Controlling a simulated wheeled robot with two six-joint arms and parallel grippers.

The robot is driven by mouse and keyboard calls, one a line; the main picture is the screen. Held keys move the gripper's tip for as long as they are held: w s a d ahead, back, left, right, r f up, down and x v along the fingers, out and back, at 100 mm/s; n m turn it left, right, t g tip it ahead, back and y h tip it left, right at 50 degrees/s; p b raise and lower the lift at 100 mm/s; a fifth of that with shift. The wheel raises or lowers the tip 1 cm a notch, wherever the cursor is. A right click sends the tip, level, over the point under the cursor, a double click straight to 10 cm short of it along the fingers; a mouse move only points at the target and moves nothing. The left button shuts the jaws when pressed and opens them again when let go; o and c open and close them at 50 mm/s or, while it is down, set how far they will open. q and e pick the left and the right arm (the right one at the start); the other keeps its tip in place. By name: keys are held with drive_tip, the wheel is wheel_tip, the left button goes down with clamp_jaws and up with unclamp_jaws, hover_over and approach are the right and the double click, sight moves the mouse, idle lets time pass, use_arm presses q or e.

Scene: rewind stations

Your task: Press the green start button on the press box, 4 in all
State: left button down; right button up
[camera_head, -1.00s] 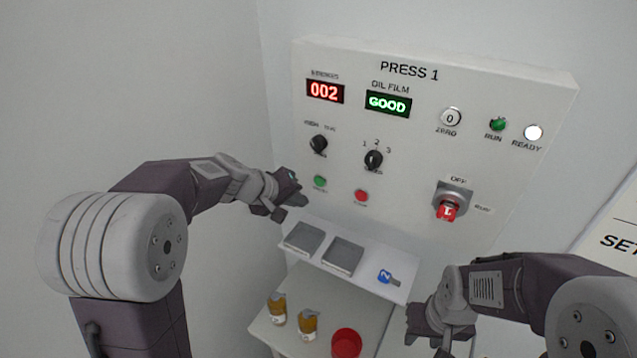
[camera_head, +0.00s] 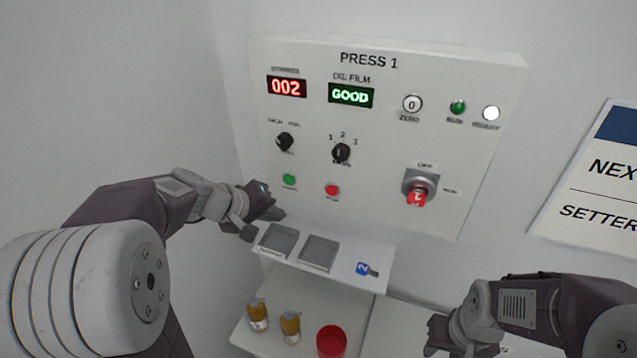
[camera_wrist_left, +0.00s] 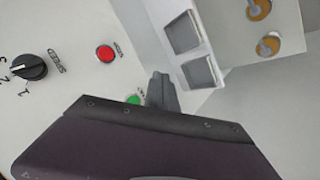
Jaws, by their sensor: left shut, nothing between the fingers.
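The press box (camera_head: 300,225) is a pale panel labelled PRESS 1. Its green start button (camera_head: 289,180) is at the lower left, beside a red button (camera_head: 332,190). The strokes display (camera_head: 286,87) reads 002 and the oil film display (camera_head: 351,95) reads GOOD. My left gripper (camera_head: 274,206) is shut and empty, just below and left of the green button. In the left wrist view the green button (camera_wrist_left: 133,99) shows beside the gripper (camera_wrist_left: 163,88), partly hidden by my arm; contact cannot be told. My right gripper (camera_head: 434,338) is low at the right, its jaws unclear.
A shelf (camera_head: 345,252) with two grey pads (camera_head: 278,239) and a blue tag numbered 2 (camera_head: 363,268) juts out below the buttons. Lower down stand two amber bottles (camera_head: 290,326) and a red cup (camera_head: 331,341). A red-handled switch (camera_head: 418,196) is at the right.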

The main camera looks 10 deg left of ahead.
sight(288, 180)
use_arm(q)
drive_tip(key=a, duration=0.3)
drive_tip(key=shift+s+a+r+n+y, duration=0.15)
drive_tip(key=shift+r+n+y, duration=0.1)
drive_tip(key=shift+n+y, duration=0.15)
drive_tip(key=shift+r, duration=0.1)
drive_tip(key=w+d+p, duration=0.1)
drive_tip(key=w+p, duration=0.1)
drive_tip(key=w, duration=0.6)
drive_tip(key=shift+w+d+p, duration=0.15)
drive_tip(key=shift+w+p, duration=0.2)
drive_tip(key=shift+p, duration=0.05)
idle(1.4)
drive_tip(key=shift+w+d, duration=0.1)
drive_tip(key=shift+w, duration=0.35)
